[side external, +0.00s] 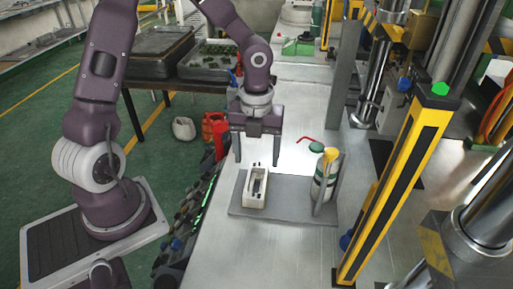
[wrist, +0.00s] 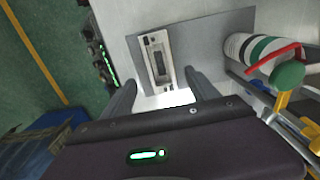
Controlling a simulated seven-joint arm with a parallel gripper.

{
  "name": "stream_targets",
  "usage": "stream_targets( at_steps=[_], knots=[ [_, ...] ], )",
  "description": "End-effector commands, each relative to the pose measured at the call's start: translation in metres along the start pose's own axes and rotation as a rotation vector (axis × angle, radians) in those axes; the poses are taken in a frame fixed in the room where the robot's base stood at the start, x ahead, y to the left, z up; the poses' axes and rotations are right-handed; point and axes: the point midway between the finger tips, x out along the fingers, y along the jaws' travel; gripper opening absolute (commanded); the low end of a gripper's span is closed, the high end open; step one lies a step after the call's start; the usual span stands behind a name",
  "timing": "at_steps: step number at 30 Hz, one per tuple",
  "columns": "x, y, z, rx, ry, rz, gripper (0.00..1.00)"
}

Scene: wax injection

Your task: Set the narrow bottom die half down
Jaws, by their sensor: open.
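The narrow bottom die half is a pale, cream-coloured block with a dark slot (side external: 247,200). It rests on a grey plate (side external: 285,212) on the metal table. In the wrist view the die half (wrist: 150,66) lies on the plate (wrist: 207,45), just beyond the fingers. My gripper (side external: 256,164) is open, with its fingers pointing down at the far end of the die half. In the wrist view the gripper (wrist: 162,88) shows a wide gap between its two fingers, with nothing held there.
A white and green bottle with a red lever (side external: 324,178) stands at the plate's right side by a grey upright. A yellow and black post (side external: 390,185) rises further right. The table (side external: 235,262) in front of the plate is clear. Black trays (side external: 160,45) stand behind.

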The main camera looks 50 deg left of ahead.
Motion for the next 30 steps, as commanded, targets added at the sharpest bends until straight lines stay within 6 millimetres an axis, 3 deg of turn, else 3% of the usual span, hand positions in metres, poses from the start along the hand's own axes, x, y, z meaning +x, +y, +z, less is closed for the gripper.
stream_targets(
  at_steps=[8,11,15,18,21,25,30],
  knots=[
    [-0.040,0.005,-0.003,-0.088,-0.033,0.014,0.69],
    [-0.069,0.022,-0.016,-0.399,-0.135,0.020,0.69],
    [-0.124,0.055,-0.053,-1.101,-0.253,-0.147,0.69],
    [-0.152,0.077,-0.086,-1.600,-0.178,-0.350,0.69],
    [-0.166,0.092,-0.114,-1.977,0.006,-0.498,0.69],
    [-0.172,0.101,-0.133,-2.229,0.202,-0.564,0.69],
    [-0.173,0.102,-0.137,-2.287,0.250,-0.569,0.69]
  ],
)
